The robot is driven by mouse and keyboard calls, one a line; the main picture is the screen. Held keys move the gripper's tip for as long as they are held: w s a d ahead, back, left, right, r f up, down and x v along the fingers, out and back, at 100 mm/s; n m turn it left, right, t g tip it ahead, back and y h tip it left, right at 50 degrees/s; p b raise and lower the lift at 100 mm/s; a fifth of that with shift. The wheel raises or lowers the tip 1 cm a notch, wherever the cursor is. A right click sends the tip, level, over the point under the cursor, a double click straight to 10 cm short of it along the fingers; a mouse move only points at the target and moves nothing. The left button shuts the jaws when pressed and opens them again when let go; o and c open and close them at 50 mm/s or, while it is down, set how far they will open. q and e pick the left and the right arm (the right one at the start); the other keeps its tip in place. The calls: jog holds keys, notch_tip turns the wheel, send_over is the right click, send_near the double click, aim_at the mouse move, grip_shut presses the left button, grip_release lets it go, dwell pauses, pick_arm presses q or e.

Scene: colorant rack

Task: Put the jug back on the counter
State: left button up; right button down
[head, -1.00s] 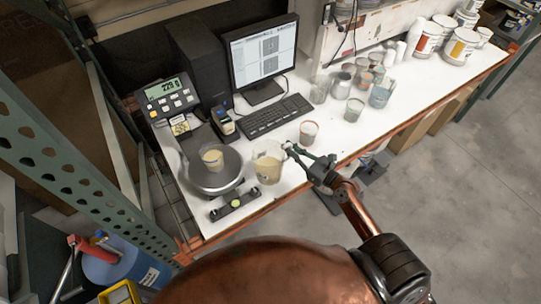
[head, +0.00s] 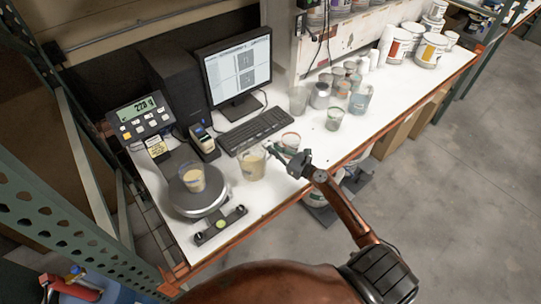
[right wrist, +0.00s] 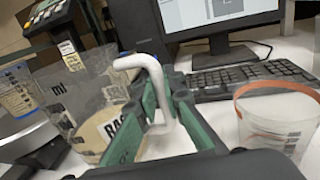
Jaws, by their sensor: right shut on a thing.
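The jug (head: 251,165) is clear, with a beige liquid in its lower part and dark lettering on its wall. It is upright over the white counter (head: 345,140), right of the scale. I cannot tell whether its base touches the counter. My right gripper (head: 297,164) reaches in from the right and is shut on the jug's handle. In the right wrist view, the green fingers (right wrist: 157,118) close around the white handle (right wrist: 150,68), with the jug's wall (right wrist: 88,92) to the left. My left gripper is not in view.
A clear cup (head: 194,180) of beige liquid stands on the round scale (head: 203,203). A red-rimmed cup (head: 291,141) stands close behind my right gripper. The keyboard (head: 256,130) and monitor (head: 237,68) are behind the jug. Several cups and cans stand at the right.

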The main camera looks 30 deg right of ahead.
aim_at(257, 159)
jog(key=shift+w+d+f, duration=0.1)
jog(key=shift+w, duration=0.1)
jog(key=f, duration=0.1)
jog(key=f+b, duration=0.1)
jog(key=f, duration=0.1)
jog(key=shift+w+d+f, duration=0.1)
jog(key=shift+w+f, duration=0.1)
jog(key=shift+f, duration=0.1)
jog(key=shift+f+b, duration=0.1)
jog(key=shift+b, duration=0.25)
jog(key=c, duration=2)
grip_release()
jog(key=shift+f, duration=0.1)
jog(key=shift+c, duration=0.2)
